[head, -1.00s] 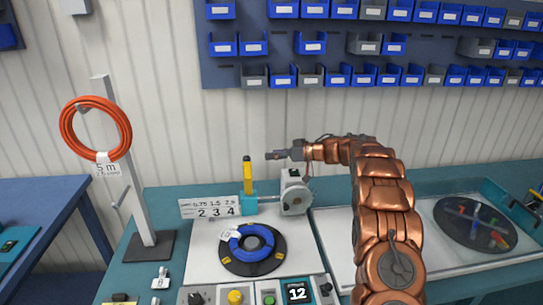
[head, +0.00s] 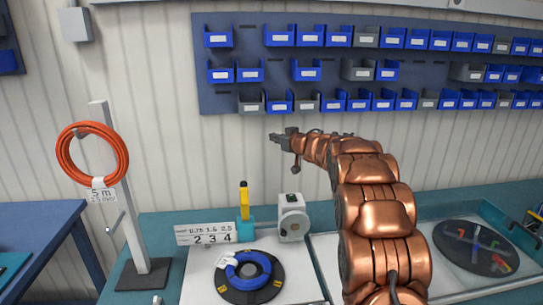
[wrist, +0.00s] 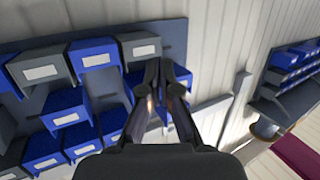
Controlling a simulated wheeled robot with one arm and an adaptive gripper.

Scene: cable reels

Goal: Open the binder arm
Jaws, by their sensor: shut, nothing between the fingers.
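A yellow upright arm (head: 244,196) stands in a teal block (head: 246,226) at the back of the bench station; it looks like the binder arm. A white-grey unit with a round disc (head: 292,218) stands to its right. A blue cable coil (head: 232,268) lies on a black round plate (head: 248,292) in front. My gripper (head: 272,137) is in the air above and behind these, pointing left, shut and empty. The wrist view shows its fingers (wrist: 163,78) together, facing the wall bins, with no binder part in sight.
Wall bins (head: 304,69) hang on a panel behind my gripper. A stand with an orange coil (head: 72,158) is at the left. A number card (head: 203,234) stands beside the teal block. A dark round tray (head: 475,248) with coloured pieces is at the right.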

